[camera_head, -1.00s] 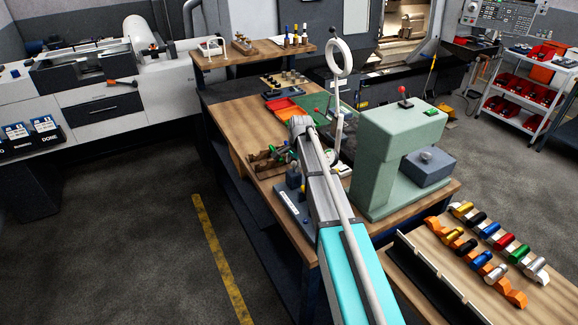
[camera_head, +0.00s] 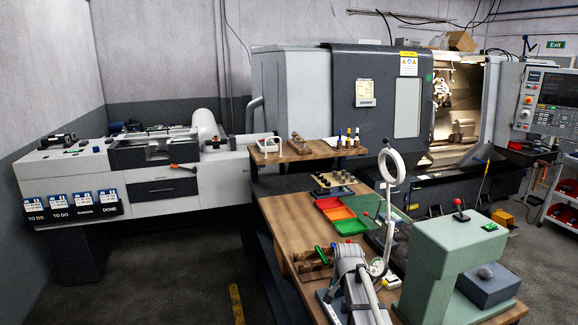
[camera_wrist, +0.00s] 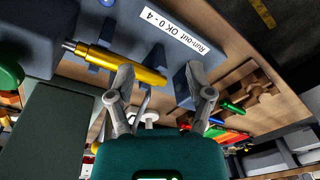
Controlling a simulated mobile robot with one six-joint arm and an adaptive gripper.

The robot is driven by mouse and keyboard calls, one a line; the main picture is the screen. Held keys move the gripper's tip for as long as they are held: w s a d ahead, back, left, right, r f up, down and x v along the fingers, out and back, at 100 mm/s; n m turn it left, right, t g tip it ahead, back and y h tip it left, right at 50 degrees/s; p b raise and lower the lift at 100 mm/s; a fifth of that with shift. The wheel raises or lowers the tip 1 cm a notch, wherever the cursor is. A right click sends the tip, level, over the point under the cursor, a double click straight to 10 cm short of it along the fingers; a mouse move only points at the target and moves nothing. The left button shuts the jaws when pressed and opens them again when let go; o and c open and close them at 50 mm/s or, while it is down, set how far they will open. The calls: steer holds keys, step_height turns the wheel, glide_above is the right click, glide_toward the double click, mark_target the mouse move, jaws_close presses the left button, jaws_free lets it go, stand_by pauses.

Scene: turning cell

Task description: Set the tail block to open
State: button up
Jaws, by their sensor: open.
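In the wrist view my gripper (camera_wrist: 160,80) is open, its two grey fingers spread and nothing between them. Beyond it lies a blue-grey fixture (camera_wrist: 205,62) with a white label reading "Run-out OK 0 - 4". A yellow cylinder (camera_wrist: 120,63) rests along this fixture, and the left finger overlaps it in the picture. A dark block (camera_wrist: 30,35) with a thin pin stands at the cylinder's left end; a smaller grey upright (camera_wrist: 187,85) is near its right end. I cannot tell which is the tail block, or its setting. In the head view my arm hides most of the fixture.
A pale green machine (camera_head: 440,265) stands close right of my arm. A ring lamp (camera_head: 391,165) rises behind it. Red, orange and green trays (camera_head: 338,213) lie farther back on the wooden bench (camera_head: 285,215). A wooden stand (camera_wrist: 255,90) with a green piece is beside the fixture.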

steer(key=s+f+n+b, duration=0.1)
steer(key=s+n, duration=0.2)
steer(key=s, duration=0.6)
steer(key=s+f+n+g+b, duration=0.1)
steer(key=s+n, duration=0.3)
steer(key=s, duration=0.5)
steer(key=shift+d+f+b, duration=0.3)
steer(key=shift+f+b, duration=0.25)
steer(key=shift+f, duration=0.1)
steer(key=shift+s, duration=0.1)
steer(key=shift+d, duration=0.1)
